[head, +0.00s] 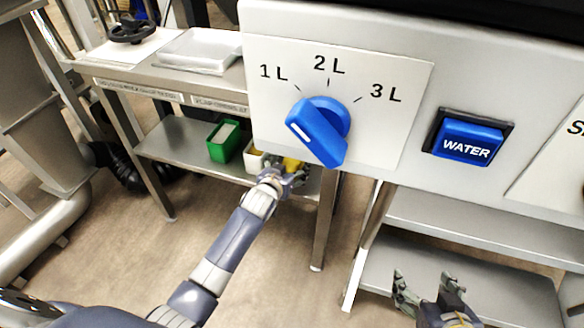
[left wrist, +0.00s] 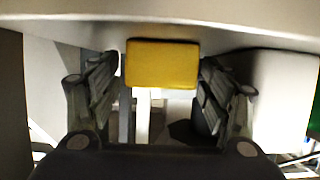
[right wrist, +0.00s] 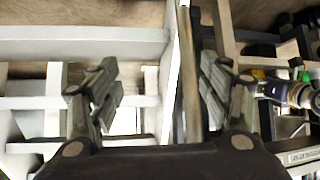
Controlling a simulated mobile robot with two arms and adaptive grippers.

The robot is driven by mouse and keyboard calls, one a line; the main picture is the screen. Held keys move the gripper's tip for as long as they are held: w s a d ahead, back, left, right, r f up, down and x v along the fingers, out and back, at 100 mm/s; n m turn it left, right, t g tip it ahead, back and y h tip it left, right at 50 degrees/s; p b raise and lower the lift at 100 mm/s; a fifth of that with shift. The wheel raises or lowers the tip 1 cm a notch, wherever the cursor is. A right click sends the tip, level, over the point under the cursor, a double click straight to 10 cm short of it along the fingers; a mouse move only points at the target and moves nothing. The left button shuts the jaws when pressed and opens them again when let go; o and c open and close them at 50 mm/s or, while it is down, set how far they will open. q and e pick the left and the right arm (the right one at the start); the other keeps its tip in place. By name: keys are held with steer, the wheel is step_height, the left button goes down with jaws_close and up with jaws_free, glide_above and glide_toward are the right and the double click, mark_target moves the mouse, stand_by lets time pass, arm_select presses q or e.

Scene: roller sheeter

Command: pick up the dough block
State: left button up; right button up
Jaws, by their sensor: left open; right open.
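The dough block is a yellow block (head: 292,164) on the lower shelf in the head view, partly hidden by my left gripper (head: 287,180). In the left wrist view the yellow block (left wrist: 162,63) lies ahead, centred between the spread fingers of the left gripper (left wrist: 158,70). A gap shows on each side of it, narrow near the fingertips. How deep it sits between the fingers is hard to tell. My right gripper (head: 424,284) is open and empty at the lower right; it also shows in the right wrist view (right wrist: 160,75).
A green bin (head: 223,142) and a white bin (head: 253,158) stand on the lower shelf (head: 180,140) beside the block. A machine panel with a blue knob (head: 319,130) and a blue WATER button (head: 468,139) overhangs the shelf. Empty metal shelves (head: 470,225) stand at the right.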

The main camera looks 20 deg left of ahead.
arm_select(q)
steer(key=shift+w+f, duration=0.15)
steer(key=shift+w, duration=0.25)
steer(key=c, duration=1.2)
steer(key=shift+c, duration=0.6)
